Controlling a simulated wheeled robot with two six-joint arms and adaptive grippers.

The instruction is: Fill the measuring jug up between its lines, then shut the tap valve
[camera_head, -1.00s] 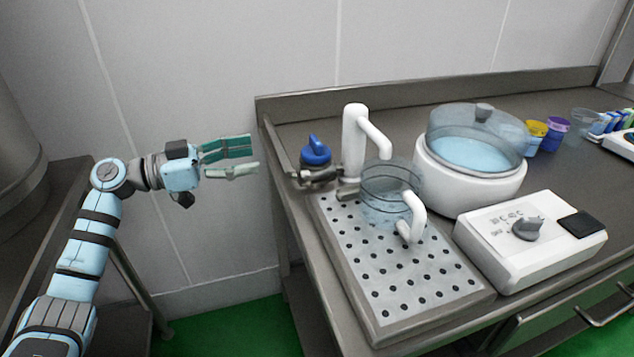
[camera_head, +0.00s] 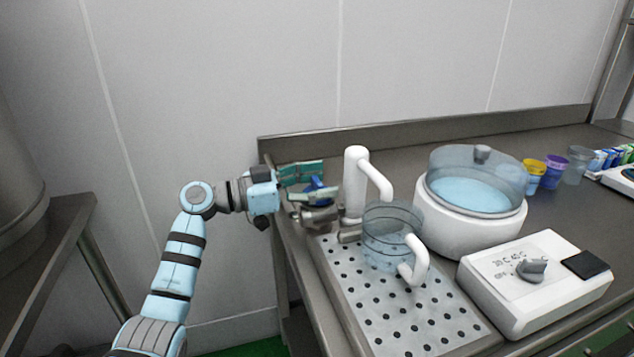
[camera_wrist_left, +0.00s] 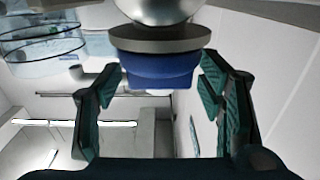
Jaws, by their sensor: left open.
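The clear measuring jug (camera_head: 385,250) with a white handle stands on the perforated drip tray (camera_head: 385,318), below the white tap spout (camera_head: 378,180). The blue tap valve handle (camera_head: 317,188) is left of the tap and partly hidden by my left gripper (camera_head: 316,184). In the left wrist view, the blue handle (camera_wrist_left: 155,72) sits between the spread, open fingers (camera_wrist_left: 160,105), near the tips. I cannot tell whether they touch it. My right gripper is out of view.
A white pot with a clear lid (camera_head: 470,217) stands right of the jug. A white control box with a knob (camera_head: 540,290) is in front of it. Yellow (camera_head: 534,178) and purple (camera_head: 553,172) cups stand farther right. A metal shelf (camera_head: 45,235) is at left.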

